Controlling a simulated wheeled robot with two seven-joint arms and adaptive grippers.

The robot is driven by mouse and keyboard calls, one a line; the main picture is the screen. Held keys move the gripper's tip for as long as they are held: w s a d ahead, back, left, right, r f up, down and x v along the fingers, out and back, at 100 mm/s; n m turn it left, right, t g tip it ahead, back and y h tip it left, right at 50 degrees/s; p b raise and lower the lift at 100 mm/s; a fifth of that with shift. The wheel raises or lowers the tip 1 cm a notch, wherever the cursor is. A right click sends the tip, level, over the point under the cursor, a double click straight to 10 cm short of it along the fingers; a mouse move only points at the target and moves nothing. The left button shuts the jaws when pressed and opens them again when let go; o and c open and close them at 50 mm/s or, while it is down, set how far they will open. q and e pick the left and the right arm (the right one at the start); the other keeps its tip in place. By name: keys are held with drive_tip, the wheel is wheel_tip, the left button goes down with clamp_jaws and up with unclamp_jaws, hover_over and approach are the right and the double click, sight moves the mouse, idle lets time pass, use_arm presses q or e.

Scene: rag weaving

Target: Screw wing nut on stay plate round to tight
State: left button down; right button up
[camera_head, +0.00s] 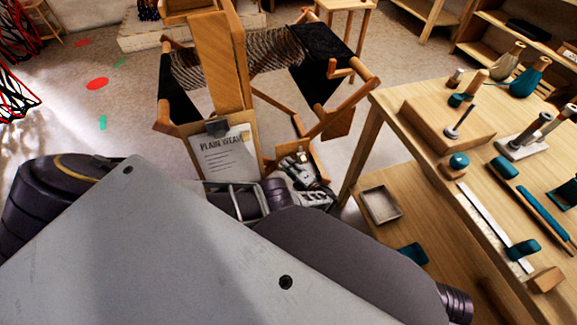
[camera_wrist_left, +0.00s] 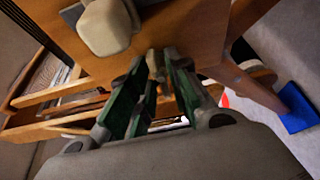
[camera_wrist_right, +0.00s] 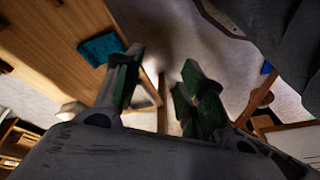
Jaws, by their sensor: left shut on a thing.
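My left gripper (camera_head: 303,168) is low beside the wooden loom (camera_head: 216,62), at the right of its clipboard. In the left wrist view the left gripper (camera_wrist_left: 157,66) has its green-padded fingers shut on a small tan-brown piece, the wing nut (camera_wrist_left: 156,62), against a wooden panel (camera_wrist_left: 200,38). The nut is mostly hidden between the fingertips. A pale rounded block (camera_wrist_left: 105,26) sits on a dark plate on the same panel; I cannot tell whether this is the stay plate. My right gripper (camera_wrist_right: 160,85) is open and empty in the right wrist view.
A wooden bench (camera_head: 405,175) with pegs, bottles and teal-handled tools fills the right side. A grey tray (camera_head: 381,205) lies on its lower shelf. The clipboard (camera_head: 222,150) hangs on the loom. Open floor lies at the left.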

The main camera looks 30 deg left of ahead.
idle(0.3)
use_arm(q)
drive_tip(key=c, duration=1.3)
unclamp_jaws()
drive_tip(key=shift+c, duration=0.2)
